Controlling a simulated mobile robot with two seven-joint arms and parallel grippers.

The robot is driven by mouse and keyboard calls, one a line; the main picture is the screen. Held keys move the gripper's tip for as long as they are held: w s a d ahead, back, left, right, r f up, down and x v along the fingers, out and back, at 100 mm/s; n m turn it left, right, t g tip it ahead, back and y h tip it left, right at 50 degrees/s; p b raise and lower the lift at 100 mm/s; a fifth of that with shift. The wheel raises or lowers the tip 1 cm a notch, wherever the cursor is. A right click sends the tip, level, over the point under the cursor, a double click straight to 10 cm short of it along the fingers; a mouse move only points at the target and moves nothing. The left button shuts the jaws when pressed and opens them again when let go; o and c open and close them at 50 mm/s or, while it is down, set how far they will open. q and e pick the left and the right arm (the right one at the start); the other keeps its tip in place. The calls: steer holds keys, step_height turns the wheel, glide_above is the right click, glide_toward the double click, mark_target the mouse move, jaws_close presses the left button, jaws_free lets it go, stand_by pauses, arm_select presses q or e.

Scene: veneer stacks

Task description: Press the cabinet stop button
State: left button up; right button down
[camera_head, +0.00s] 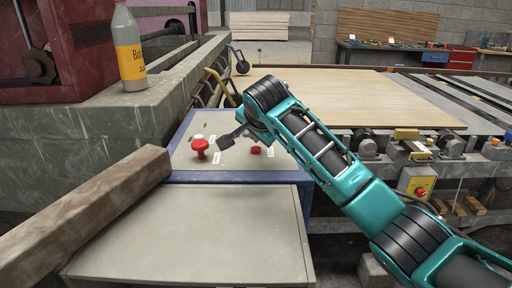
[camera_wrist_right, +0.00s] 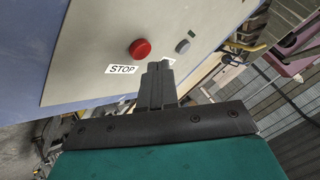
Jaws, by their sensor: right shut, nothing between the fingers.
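The cabinet (camera_head: 190,176) has a grey sloping top panel with a blue edge. A tall red mushroom button (camera_head: 200,147) stands at the panel's left, and a lower red button (camera_head: 255,150) sits at its right, with small white labels nearby. My right gripper (camera_head: 226,141) is shut and empty, above the panel between these two buttons. In the right wrist view, a round red button (camera_wrist_right: 140,48) with a white STOP label (camera_wrist_right: 121,69) lies just beyond and left of my fingertips (camera_wrist_right: 160,66), apart from them. I cannot tell which head-view button this is. My left gripper is out of view.
A timber beam (camera_head: 85,215) slants along the cabinet's left. A bottle (camera_head: 129,50) stands on the concrete ledge behind it. A grey button (camera_wrist_right: 182,46) is on the panel.

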mark_target(257, 150)
steer(key=shift+r, duration=0.1)
steer(key=shift+r, duration=2.4)
steer(key=shift+f, duration=0.1)
